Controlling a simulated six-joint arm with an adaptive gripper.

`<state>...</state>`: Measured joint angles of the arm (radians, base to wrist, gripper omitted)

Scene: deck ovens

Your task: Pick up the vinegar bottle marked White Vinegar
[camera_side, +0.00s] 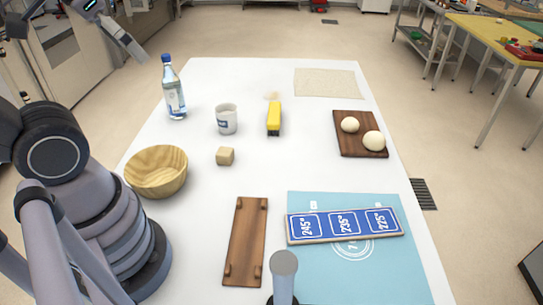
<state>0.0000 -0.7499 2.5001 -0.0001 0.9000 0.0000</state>
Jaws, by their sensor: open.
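A clear bottle (173,88) with a blue cap and a pale label stands upright at the far left of the white table. The label is too small to read, so I cannot tell whether it says White Vinegar. It is the only bottle I see on the table. My gripper (141,55) is at the upper left, in the air to the left of the bottle and apart from it. It is open and seems empty, though its fingers are small in this view.
A white mug (227,120) and a yellow object (274,118) stand right of the bottle. A wooden bowl (156,171) and a small wooden block (225,156) are nearer. A dark board (347,144) holds two dough balls. The table's far edge is mostly clear.

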